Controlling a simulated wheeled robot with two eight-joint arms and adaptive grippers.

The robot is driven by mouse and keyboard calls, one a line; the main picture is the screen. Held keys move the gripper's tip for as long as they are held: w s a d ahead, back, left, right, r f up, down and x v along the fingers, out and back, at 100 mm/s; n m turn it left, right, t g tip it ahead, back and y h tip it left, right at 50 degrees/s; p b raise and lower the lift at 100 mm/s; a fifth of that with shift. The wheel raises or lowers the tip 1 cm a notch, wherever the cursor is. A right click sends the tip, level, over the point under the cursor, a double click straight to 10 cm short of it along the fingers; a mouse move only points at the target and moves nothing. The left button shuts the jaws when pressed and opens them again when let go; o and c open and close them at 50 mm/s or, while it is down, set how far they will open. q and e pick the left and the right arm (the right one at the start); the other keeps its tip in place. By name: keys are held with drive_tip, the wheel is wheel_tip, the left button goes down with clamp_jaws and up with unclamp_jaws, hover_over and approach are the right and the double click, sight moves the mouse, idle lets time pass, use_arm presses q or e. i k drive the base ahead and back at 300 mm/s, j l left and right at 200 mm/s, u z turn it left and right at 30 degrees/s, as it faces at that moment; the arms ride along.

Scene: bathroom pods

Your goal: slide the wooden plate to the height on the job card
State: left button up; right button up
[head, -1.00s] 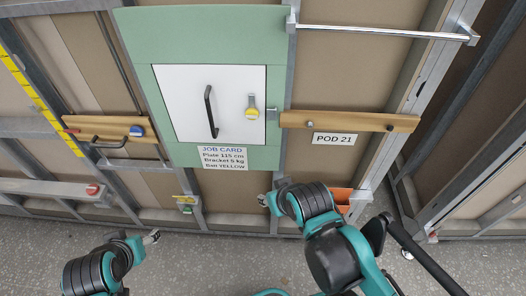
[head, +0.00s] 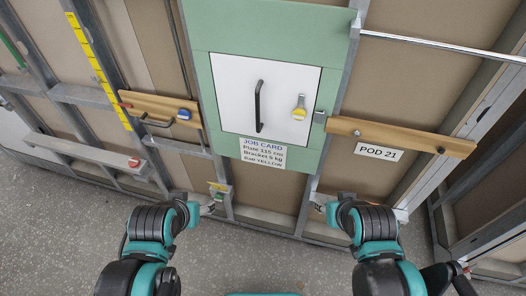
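A wooden plate (head: 162,102) with a black handle (head: 157,122) and a blue knob (head: 184,114) sits across the wall frame at left. A red mark at its left end lies beside the yellow height scale (head: 97,68). The scale's numbers are too small to read. The job card (head: 263,153) under the white door reads "Plate 115 cm" and "Bracket 5 kg"; its last line seems to say YELLOW. My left gripper (head: 209,208) is below and right of this plate, apart from it. My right gripper (head: 322,203) is low, right of the card. Neither visibly holds anything.
A second wooden board (head: 405,138) is fixed at right above the POD 21 sign (head: 378,151). The white door (head: 265,100) has a black handle and a yellow-and-white latch. A rail with a red button (head: 134,162) runs at lower left. The floor (head: 60,235) is clear there.

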sight(144, 106)
drive_tip(key=i+l+u, duration=0.15)
drive_tip(key=u, duration=0.3)
drive_tip(key=i+l+u, duration=0.1)
drive_tip(key=u, duration=0.3)
drive_tip(key=l+u, duration=0.25)
drive_tip(key=u, duration=0.2)
drive_tip(key=i, duration=0.05)
